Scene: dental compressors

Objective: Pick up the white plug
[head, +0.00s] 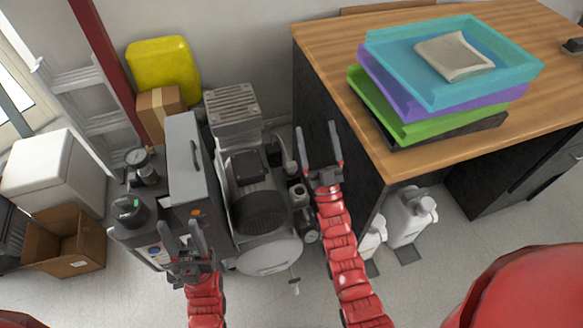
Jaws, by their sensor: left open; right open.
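I cannot make out a white plug in the head view; it may be hidden or too small to tell. My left gripper (181,231) is open and empty, in front of the grey box-shaped unit of the compressor (187,160). My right gripper (317,132) is open, with nothing seen between its fingers. It is between the compressor's motor (258,205) and the dark side of the desk (345,130).
Stacked coloured trays (400,48) with a folded cloth (455,56) sit on the wooden desk. White jugs (408,218) stand on the floor by the desk. A cardboard box (63,240) and a white bin (50,170) are at left. A yellow container (163,68) stands behind.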

